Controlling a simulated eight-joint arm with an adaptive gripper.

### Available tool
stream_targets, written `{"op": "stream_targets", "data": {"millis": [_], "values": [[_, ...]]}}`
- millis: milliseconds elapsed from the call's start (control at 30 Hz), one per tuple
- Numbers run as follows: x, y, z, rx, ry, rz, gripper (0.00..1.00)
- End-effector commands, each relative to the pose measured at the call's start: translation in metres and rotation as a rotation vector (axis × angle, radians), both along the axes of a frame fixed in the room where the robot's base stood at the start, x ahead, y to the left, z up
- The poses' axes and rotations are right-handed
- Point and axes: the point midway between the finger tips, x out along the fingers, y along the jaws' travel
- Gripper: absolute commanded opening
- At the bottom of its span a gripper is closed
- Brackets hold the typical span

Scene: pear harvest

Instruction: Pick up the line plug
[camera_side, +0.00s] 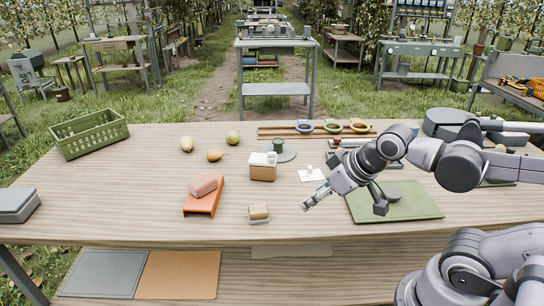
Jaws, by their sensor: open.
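My gripper (309,203) is open and empty. It hangs low over the table's middle, pointing down and left. Behind it, a small pale upright piece (310,169) stands on a white card (317,177); it may be the line plug, but it is too small to tell. A short dark green cylinder (279,145) stands on a grey disc (288,155) farther back. My gripper is apart from both.
A tan box with white items (262,172), an orange tray with a pinkish block (204,204) and a small tan block (258,212) lie left of my gripper. A green mat (413,211) is right.

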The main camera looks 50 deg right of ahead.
Motion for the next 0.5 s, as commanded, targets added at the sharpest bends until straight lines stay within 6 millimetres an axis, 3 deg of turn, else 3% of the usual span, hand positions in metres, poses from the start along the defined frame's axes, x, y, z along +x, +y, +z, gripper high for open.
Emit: {"op": "stream_targets", "data": {"millis": [367,500], "values": [[0.002,-0.001,0.002,0.001,0.002,-0.004,0.57],[0.016,-0.006,0.014,0.010,0.021,-0.040,0.57]]}}
